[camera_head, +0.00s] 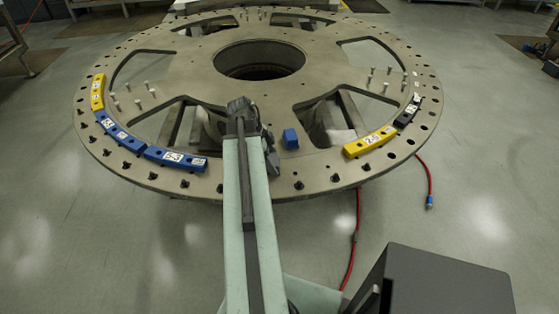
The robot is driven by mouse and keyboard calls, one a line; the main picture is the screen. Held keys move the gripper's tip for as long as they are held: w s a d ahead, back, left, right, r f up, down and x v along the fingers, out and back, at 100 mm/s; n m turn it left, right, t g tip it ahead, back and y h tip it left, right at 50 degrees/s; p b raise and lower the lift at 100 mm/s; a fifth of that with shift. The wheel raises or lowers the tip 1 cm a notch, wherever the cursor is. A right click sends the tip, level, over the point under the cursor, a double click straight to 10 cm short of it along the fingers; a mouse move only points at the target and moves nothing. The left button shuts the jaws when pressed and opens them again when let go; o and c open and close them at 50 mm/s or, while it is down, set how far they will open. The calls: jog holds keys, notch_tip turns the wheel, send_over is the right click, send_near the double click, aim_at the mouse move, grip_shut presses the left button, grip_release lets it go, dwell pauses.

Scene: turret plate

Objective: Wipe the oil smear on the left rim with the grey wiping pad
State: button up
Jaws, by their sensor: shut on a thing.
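The left rim of the round metal turret plate (77,127) carries a yellow segment (97,92) and blue numbered segments (120,134). I cannot make out an oil smear there. My arm reaches over the plate's near side. My gripper (272,160) shows only as a small dark part beside my pale green arm link, over the near rim. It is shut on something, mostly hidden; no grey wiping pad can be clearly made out. A small blue block (290,139) shows just right of it.
Bolts stand up from both sides of the plate (385,80). Yellow (370,142) and black (408,112) segments lie on the right rim. The plate has large openings and a central hole (259,60). A red hose (429,175) hangs at right.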

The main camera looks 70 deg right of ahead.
jog(key=shift+w+a, duration=0.35)
jog(key=shift+w, duration=0.35)
jog(key=shift+w+a, duration=0.35)
jog(key=shift+w, duration=0.4)
jog(key=shift+w+a, duration=0.35)
jog(key=shift+w, duration=0.35)
notch_tip(320, 180, up, 6)
jog(key=p, duration=0.6)
jog(key=shift+s, duration=0.1)
notch_tip(320, 180, up, 3)
jog(key=p, duration=0.3)
